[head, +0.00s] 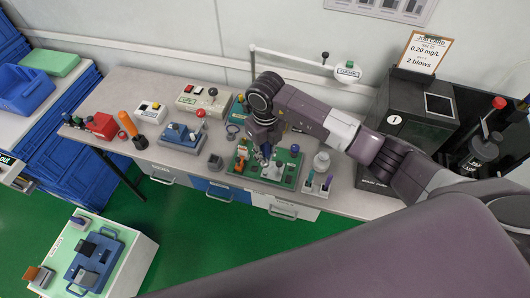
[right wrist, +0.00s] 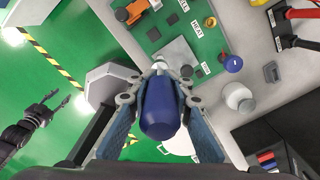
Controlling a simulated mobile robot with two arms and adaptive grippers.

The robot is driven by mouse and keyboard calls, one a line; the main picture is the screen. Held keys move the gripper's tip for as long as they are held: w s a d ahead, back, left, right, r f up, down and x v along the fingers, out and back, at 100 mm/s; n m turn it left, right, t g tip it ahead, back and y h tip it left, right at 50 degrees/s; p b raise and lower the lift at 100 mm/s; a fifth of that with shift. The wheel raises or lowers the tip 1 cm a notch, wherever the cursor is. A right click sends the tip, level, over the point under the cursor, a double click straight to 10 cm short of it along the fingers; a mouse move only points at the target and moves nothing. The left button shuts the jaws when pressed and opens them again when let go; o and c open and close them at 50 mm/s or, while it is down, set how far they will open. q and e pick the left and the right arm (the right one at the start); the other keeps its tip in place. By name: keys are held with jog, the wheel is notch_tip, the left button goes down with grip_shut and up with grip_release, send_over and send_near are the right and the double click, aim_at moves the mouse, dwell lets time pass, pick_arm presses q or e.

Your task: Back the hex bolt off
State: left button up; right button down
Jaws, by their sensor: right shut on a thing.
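My right gripper (right wrist: 160,90) is shut on a blue-handled tool (right wrist: 160,108). The tool has a short pale metal end pointing towards the green board (right wrist: 200,88). In the head view my right gripper (head: 266,152) is over the green board (head: 236,169) on the bench. A grey square plate (right wrist: 181,52) lies on the board beyond the tool's end. I cannot make out the hex bolt; the gripper and tool may hide it. My left gripper (right wrist: 56,99) shows at the left of the right wrist view, empty, with its fingers apart, away from the board.
An orange part (right wrist: 132,12) and a blue knob (right wrist: 233,64) are on the board. Other testers (head: 182,134) stand on the left. A black machine (head: 415,110) is at the right.

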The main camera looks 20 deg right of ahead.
jog(key=shift+f, duration=0.1)
jog(key=shift+f+b, duration=1.55)
jog(key=shift+f, duration=0.55)
jog(key=shift+f+b, duration=0.9)
jog(key=shift+f, duration=0.05)
jog(key=shift+d+n+b, duration=0.1)
jog(key=shift+n+b, duration=1.75)
jog(key=shift+n, duration=1.05)
